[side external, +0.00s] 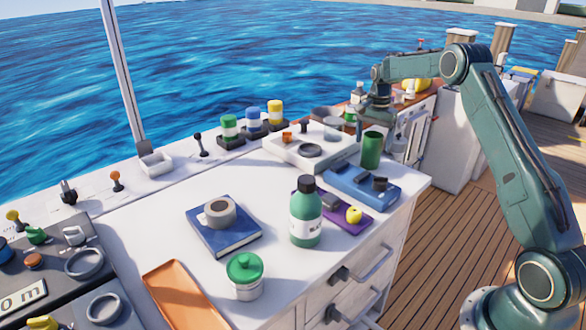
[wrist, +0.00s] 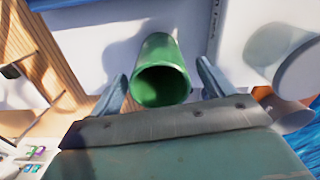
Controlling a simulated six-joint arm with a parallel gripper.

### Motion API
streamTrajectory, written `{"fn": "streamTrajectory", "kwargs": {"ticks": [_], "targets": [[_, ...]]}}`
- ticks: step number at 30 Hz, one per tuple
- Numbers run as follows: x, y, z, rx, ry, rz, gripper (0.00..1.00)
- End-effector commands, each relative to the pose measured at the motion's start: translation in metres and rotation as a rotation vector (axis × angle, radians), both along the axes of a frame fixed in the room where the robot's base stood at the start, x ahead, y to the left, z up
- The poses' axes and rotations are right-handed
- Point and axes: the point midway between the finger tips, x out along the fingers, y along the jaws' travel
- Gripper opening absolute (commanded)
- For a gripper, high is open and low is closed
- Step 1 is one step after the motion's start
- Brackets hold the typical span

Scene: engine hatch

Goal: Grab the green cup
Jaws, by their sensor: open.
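The green cup (side external: 371,151) stands upright near the far right corner of the white counter, beside a blue case. In the wrist view the green cup (wrist: 162,52) shows its open mouth, near the middle of the picture between the two fingers. My gripper (side external: 374,122) points down just above the cup in the side view. It is open and empty, with one finger on each side of the cup in the wrist view (wrist: 163,76). I see no clear contact between the fingers and the cup.
A blue case (side external: 350,186) lies just in front of the cup, and a white tray (side external: 285,153) with small items is left of it. A green bottle (side external: 306,218) stands nearer. The counter's right edge is close to the cup.

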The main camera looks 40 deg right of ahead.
Motion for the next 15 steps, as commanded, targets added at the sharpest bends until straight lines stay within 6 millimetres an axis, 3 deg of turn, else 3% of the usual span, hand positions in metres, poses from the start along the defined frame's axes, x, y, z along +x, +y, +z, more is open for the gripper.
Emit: {"fn": "streamTrajectory", "kwargs": {"ticks": [4, 15], "targets": [[-0.0005, 0.0002, -0.0114, 0.001, 0.002, 0.0, 0.8], [-0.0002, 0.0001, -0.0124, 0.0, 0.0, 0.0, 0.8]]}}
